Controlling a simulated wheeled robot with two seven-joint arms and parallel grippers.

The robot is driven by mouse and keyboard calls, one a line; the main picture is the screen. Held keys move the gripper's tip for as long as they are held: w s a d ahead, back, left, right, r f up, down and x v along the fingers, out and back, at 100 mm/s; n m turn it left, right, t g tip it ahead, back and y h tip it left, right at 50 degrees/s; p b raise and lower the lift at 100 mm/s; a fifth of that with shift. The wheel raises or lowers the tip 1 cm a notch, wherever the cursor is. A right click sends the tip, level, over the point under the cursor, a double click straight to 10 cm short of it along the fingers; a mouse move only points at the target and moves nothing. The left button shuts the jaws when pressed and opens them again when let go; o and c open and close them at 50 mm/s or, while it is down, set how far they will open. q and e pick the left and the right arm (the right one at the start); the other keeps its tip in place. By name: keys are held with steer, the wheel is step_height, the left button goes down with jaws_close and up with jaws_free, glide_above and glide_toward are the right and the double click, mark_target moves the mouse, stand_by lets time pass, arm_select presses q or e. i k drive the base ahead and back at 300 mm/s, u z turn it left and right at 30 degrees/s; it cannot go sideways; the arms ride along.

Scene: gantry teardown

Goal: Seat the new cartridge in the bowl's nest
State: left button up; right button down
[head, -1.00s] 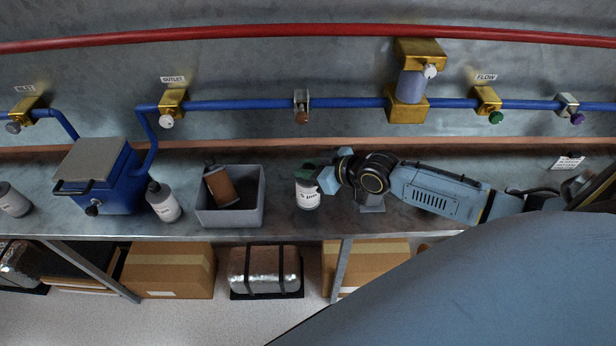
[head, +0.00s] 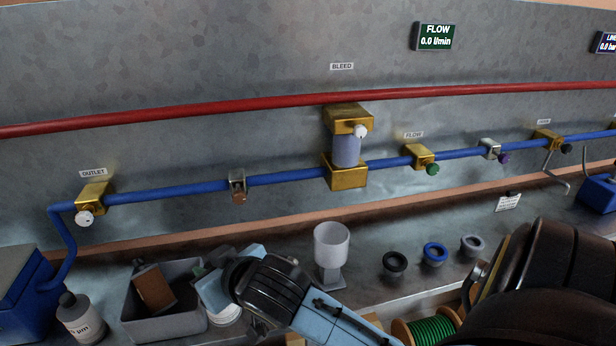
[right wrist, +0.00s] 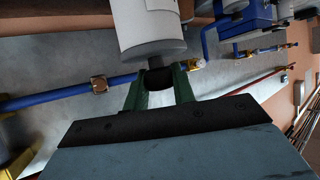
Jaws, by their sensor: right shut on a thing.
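My right gripper (head: 212,285) is shut on the dark cap of a white cartridge (head: 226,316), just right of the grey bin. In the right wrist view, the green fingers (right wrist: 159,92) close around the black knob, and the white cartridge body (right wrist: 146,24) with its grey end extends beyond them. In the head view the gripper hides most of this cartridge; I cannot tell whether it touches the bench. The pale translucent bowl (head: 331,246) stands upright on a grey stand to the gripper's right. The inside of its nest is not visible. My left gripper is out of view.
The grey bin (head: 170,328) holds a brown cartridge (head: 153,288). Another white cartridge (head: 80,316) stands left of it, beside a blue box (head: 20,285). Black (head: 395,263), blue (head: 434,253) and grey (head: 471,245) rings lie right of the bowl. A blue pipe (head: 285,178) runs above the bench.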

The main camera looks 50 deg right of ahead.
mark_target(330, 257)
steer(key=u, duration=0.5)
steer(key=k, duration=0.15)
steer(key=z, duration=1.6)
